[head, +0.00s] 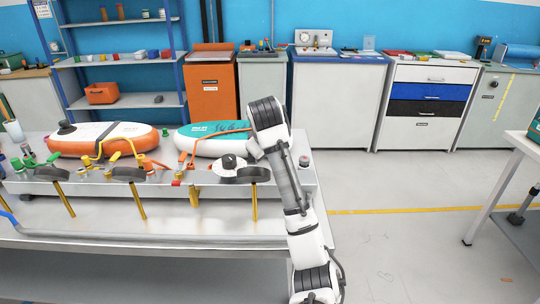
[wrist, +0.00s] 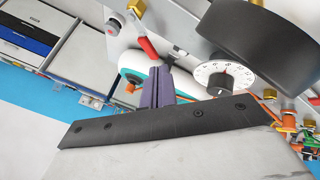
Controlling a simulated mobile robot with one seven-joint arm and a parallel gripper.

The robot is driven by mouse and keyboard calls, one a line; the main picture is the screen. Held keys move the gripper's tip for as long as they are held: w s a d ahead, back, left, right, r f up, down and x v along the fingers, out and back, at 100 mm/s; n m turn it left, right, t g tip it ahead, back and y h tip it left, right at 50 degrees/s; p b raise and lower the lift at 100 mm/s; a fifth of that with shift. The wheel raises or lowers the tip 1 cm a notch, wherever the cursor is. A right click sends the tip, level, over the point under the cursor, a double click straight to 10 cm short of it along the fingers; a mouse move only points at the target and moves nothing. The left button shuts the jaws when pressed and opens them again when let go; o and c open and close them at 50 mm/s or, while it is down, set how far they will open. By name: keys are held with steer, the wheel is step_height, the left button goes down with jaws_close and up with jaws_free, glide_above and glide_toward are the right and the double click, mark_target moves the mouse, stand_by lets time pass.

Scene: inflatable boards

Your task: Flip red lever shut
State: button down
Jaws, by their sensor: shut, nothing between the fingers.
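The red lever (wrist: 147,47) shows in the wrist view, on a valve at the silver bench unit, below a brass fitting. It slants down toward my fingers. My gripper (wrist: 160,72) is shut and empty, its dark purple fingers together just below the lever's tip. I cannot tell whether they touch it. In the head view my arm reaches up to the right end of the bench unit (head: 165,190). My fingertips and this lever are not clear there, seemingly behind my arm.
A white dial (wrist: 222,76) and a large black knob (wrist: 262,42) stand close right of my fingers in the wrist view. In the head view, an orange board (head: 120,131) and a teal board (head: 205,145) lie behind the unit. Open floor lies right of the table.

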steer(key=p+x, duration=0.2)
steer(key=x, duration=0.7)
steer(key=shift+w+m, duration=0.15)
steer(key=shift+m, duration=0.15)
stand_by(0.3)
